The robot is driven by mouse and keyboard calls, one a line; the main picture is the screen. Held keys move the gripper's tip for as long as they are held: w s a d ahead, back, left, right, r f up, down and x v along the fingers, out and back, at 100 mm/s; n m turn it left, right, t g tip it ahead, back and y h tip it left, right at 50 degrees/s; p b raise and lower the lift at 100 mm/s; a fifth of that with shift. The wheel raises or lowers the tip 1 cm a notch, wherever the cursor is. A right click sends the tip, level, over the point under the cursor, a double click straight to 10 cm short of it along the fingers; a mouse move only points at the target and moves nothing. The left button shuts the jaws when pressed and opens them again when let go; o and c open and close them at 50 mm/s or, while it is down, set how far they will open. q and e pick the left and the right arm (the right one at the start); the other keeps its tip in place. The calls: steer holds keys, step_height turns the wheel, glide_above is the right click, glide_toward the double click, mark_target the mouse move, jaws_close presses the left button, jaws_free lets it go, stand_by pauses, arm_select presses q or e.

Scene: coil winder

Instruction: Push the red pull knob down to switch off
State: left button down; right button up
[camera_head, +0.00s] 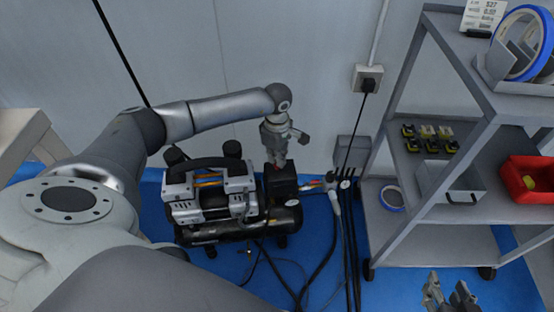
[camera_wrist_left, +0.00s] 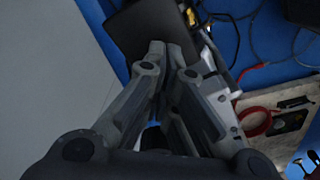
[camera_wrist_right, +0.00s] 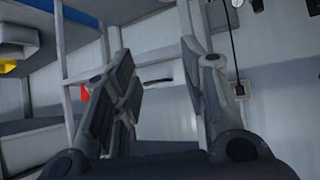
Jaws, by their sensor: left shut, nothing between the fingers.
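The air compressor (camera_head: 210,200) stands on the blue floor by the wall, with a black switch box (camera_head: 282,182) at its right end. A small bit of the red pull knob (camera_head: 278,166) shows on top of the box, mostly hidden by the gripper. My left gripper (camera_head: 279,160) points down right above the knob; I cannot tell whether it touches. In the left wrist view its fingers (camera_wrist_left: 168,45) are together, with the black box (camera_wrist_left: 140,28) below and the knob hidden. My right gripper (camera_head: 450,296) is open and empty at the lower right; its spread fingers also show in the right wrist view (camera_wrist_right: 158,55).
A grey shelf rack (camera_head: 405,215) with a red bin (camera_head: 528,180) and blue tape (camera_head: 392,198) stands at the right. Black hoses and cables (camera_head: 340,235) run across the floor beside the compressor. A wall socket (camera_head: 368,79) is above.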

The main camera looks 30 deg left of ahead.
arm_select(q)
steer(key=shift+f, duration=0.15)
arm_select(e)
steer(key=shift+w+r, duration=0.1)
steer(key=shift+w, duration=0.05)
arm_select(q)
steer(key=shift+f, duration=0.1)
arm_select(e)
steer(key=shift+w+a+r, duration=0.1)
steer(key=shift+w+r, duration=0.05)
steer(key=shift+w+r+t, duration=0.1)
steer(key=shift+r+t, duration=0.05)
steer(key=shift+t, duration=0.15)
arm_select(q)
step_height(320, 180, up, 3)
steer(key=shift+f+p, duration=0.2)
steer(key=shift+p, duration=0.7)
steer(key=shift+r+p, duration=0.55)
steer(key=shift+r, duration=0.55)
steer(key=shift+r+p, duration=0.7)
steer(key=shift+p, duration=0.05)
arm_select(e)
steer(key=s+d+f+g+h, duration=0.1)
steer(key=s+d+f+g, duration=0.1)
steer(key=s, duration=0.4)
steer(key=s+d+f+g, duration=0.2)
steer(key=s+g, duration=0.3)
steer(key=s, duration=0.1)
steer(key=shift+s+h, duration=0.15)
steer(key=shift+h, duration=0.25)
